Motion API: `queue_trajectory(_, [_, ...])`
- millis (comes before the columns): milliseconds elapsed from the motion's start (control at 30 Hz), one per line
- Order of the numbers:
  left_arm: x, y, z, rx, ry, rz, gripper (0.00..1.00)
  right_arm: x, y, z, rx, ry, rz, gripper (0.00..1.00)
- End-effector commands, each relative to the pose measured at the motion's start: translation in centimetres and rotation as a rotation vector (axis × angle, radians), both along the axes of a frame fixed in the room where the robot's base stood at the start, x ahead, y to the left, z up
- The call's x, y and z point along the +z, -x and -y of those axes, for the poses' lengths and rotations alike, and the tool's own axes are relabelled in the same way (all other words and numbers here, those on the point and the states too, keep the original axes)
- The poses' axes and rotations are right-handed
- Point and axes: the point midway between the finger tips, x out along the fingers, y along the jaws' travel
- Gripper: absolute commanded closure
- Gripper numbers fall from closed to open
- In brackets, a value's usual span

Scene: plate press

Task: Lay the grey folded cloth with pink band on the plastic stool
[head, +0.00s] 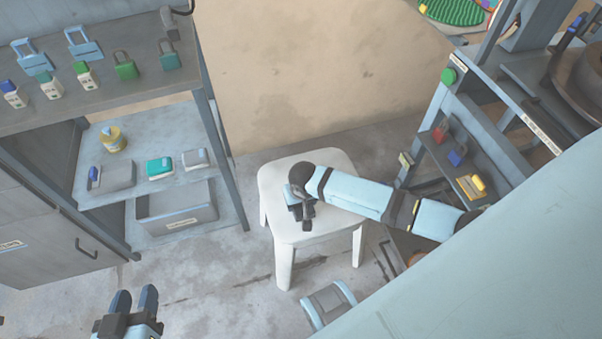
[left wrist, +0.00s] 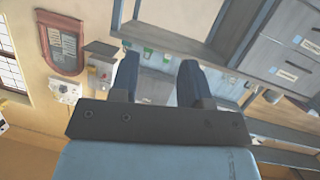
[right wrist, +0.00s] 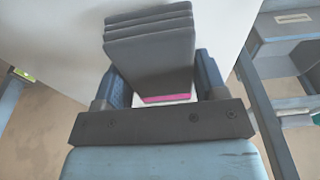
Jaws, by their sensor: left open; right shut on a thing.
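The white plastic stool (head: 331,170) stands upright on the floor in the middle of the head view. My right gripper (head: 303,214) is over its seat, pointing down. In the right wrist view the grey folded cloth (right wrist: 150,48) with its pink band (right wrist: 167,98) is between the fingers of my right gripper (right wrist: 160,80), shut on it. The white seat (right wrist: 225,22) fills the background there. I cannot tell whether the cloth touches the seat. In the head view my arm and gripper largely hide the cloth. My left gripper (head: 134,302) is open and empty at the lower left.
A grey shelf unit (head: 218,150) with padlocks, small bottles and boxes stands left of the stool. A rack (head: 440,165) with padlocks stands close on the right. A grey and light blue object (head: 328,303) lies on the floor before the stool. The rest of the seat is bare.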

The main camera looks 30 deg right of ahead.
Motion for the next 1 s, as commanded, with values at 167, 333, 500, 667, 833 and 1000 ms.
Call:
queue_trajectory(167, [2.3, -0.8, 1.0, -0.02, 0.049, 0.099, 0.57, -2.4, 0.0, 0.0, -0.001, 0.0, 0.0, 0.58])
queue_trajectory(333, [2.4, -0.7, 1.0, -0.019, 0.049, 0.096, 0.57, -2.3, 0.0, 0.0, -0.001, 0.0, 0.001, 0.58])
queue_trajectory(500, [2.3, -0.7, 0.9, -0.018, 0.046, 0.091, 0.57, -2.5, 0.0, 0.0, -0.001, 0.0, 0.0, 0.58])
queue_trajectory(667, [2.2, -0.7, 0.9, -0.017, 0.044, 0.09, 0.57, -2.5, 0.0, 0.0, -0.001, 0.0, 0.0, 0.09])
queue_trajectory(833, [2.2, -0.7, 0.9, -0.018, 0.044, 0.09, 0.57, -2.5, 0.0, 0.0, -0.001, 0.0, 0.0, 0.09])
queue_trajectory(1000, [2.5, -0.8, 0.9, -0.017, 0.045, 0.092, 0.57, -1.7, 0.0, 0.0, 0.0, 0.0, 0.001, 0.09])
